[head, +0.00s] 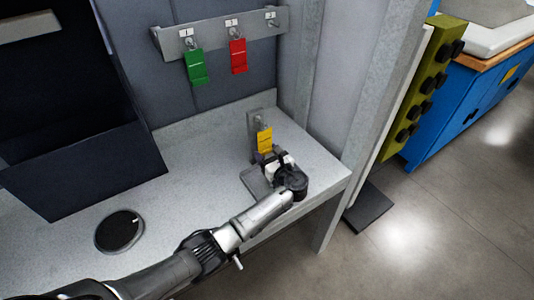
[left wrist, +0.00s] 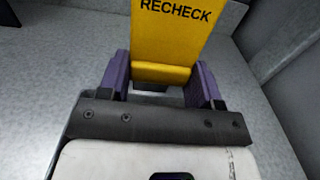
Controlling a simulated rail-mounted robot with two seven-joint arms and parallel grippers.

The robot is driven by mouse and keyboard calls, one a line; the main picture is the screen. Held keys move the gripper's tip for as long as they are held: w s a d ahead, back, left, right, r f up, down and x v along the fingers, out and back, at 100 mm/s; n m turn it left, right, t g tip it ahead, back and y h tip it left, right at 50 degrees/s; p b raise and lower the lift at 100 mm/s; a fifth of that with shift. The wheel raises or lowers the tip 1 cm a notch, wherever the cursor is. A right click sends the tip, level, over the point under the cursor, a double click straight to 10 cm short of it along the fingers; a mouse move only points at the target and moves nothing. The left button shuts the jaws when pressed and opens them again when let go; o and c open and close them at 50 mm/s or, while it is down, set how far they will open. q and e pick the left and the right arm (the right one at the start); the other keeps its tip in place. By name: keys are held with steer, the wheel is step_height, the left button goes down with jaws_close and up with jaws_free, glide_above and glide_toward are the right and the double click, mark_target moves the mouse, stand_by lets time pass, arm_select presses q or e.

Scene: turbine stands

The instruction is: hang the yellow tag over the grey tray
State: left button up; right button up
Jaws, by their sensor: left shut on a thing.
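The yellow tag (head: 264,140) is upright in front of a small grey upright post (head: 254,120) on the right part of the grey bench. The grey tray (head: 254,181) lies at the foot of this post, partly hidden by my left gripper. My left gripper (head: 268,157) is shut on the lower end of the tag, above the tray. In the left wrist view, the tag (left wrist: 172,35) reads RECHECK and sits between the two purple fingers (left wrist: 160,82). Its top is out of that view. I cannot tell whether the tag touches a peg. My right gripper is not in view.
A grey rail (head: 222,34) on the back wall has numbered pegs. A green tag (head: 196,67) and a red tag (head: 238,56) hang there; the peg marked 2 (head: 271,20) is bare. A dark box (head: 80,150) and a black disc (head: 119,231) are left on the bench.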

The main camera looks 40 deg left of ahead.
arm_select(q)
steer(key=shift+a, duration=0.1)
steer(key=o, duration=1.5)
steer(key=shift+p, duration=0.3)
steer(key=shift+p+v, duration=0.95)
steer(key=shift+v, duration=0.45)
steer(key=shift+p+v, duration=1.05)
steer(key=shift+v, duration=1.1)
